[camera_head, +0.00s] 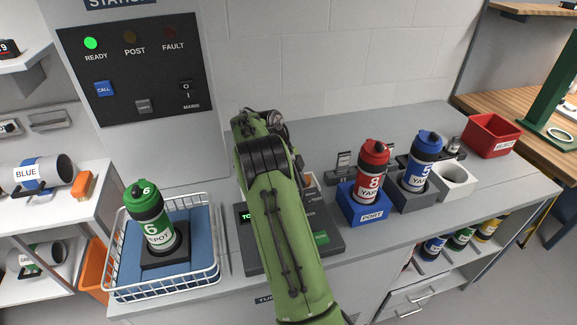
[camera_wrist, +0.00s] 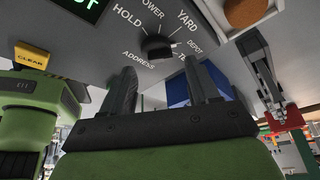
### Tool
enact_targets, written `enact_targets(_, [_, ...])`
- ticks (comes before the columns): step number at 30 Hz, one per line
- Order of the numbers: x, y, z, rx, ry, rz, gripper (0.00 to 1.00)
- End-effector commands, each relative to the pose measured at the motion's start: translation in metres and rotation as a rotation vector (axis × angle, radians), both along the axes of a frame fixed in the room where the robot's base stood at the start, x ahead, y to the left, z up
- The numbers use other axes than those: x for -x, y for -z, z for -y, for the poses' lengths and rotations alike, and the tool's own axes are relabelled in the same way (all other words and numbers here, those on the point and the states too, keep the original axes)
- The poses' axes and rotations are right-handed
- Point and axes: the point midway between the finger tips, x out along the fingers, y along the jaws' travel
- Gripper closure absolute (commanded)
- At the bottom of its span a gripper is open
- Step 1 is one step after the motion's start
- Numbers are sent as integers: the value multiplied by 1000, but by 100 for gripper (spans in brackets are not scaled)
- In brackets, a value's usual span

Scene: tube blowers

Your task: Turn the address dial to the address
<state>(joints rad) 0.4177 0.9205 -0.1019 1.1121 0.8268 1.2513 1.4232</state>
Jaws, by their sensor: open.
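In the wrist view the address dial is a small black knob (camera_wrist: 157,47) on a grey panel, ringed by labels such as HOLD, YARD and DEPOT, with ADDRESS printed below. I cannot tell which label it points to. My gripper (camera_wrist: 165,78) is open and empty, its two dark fingers apart just short of the dial, one on either side of it in the picture. In the head view my green arm covers the dial and the fingers. A dark display with green letters (camera_wrist: 84,5) shows only partly; it also shows in part in the head view (camera_head: 246,215).
A green carrier (camera_head: 150,220) marked 6 stands in a white wire basket (camera_head: 165,286). A red carrier (camera_head: 371,170) stands in the blue PORT block (camera_head: 369,213); a blue carrier (camera_head: 423,160) is beside it. A yellow CLEAR button (camera_wrist: 32,55) is left of my fingers.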

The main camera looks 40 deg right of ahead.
Motion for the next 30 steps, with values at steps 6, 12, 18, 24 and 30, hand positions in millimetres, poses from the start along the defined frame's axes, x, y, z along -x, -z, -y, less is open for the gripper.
enact_targets(6, [-24, -68, -11, 4, -3, 1, 40])
enact_targets(12, [-39, -108, -19, 1, -2, -1, 40])
enact_targets(18, [-44, -119, -22, -3, -2, -4, 40])
enact_targets(24, [-44, -117, -22, -3, -2, -3, 40])
enact_targets(30, [-44, -117, -22, -2, -1, -2, 40])
